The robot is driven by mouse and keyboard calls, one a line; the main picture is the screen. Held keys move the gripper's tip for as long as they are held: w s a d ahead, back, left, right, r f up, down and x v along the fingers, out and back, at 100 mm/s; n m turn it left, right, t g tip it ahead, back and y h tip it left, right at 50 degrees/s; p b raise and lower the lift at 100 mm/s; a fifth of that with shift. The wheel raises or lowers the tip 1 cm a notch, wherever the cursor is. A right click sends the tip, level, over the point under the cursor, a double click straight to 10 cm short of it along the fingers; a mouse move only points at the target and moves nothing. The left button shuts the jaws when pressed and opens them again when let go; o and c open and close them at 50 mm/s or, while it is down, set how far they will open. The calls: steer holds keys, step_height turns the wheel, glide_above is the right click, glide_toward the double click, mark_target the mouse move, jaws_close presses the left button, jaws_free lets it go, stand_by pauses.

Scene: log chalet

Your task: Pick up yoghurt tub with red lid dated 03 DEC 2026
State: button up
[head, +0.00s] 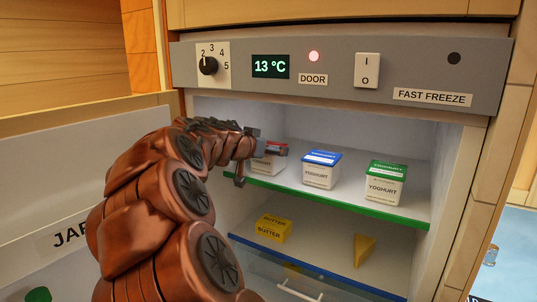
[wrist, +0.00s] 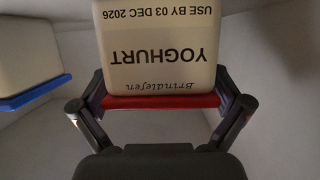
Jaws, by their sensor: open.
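The yoghurt tub with the red lid (head: 262,167) stands at the left of the fridge's upper shelf, partly hidden by my gripper (head: 258,157). In the wrist view the tub (wrist: 160,45) appears upside down, with "YOGHURT" and "USE BY 03 DEC 2026" on its label and its red lid (wrist: 160,102) low in the picture. My gripper (wrist: 160,105) is open, with one finger on either side of the tub at its lid end. I cannot tell whether the fingers touch it.
A blue-lidded yoghurt tub (head: 320,172) and a green-lidded one (head: 382,184) stand to the right on the same shelf (head: 345,198). Butter (head: 273,228) and a cheese wedge (head: 364,250) are on the shelf below. The control panel (head: 430,72) overhangs above; the open door (head: 60,190) is left.

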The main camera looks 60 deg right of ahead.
steer(key=shift+d+f, duration=0.1)
steer(key=shift+d, duration=0.15)
steer(key=shift+c, duration=0.4)
steer(key=c, duration=1.2)
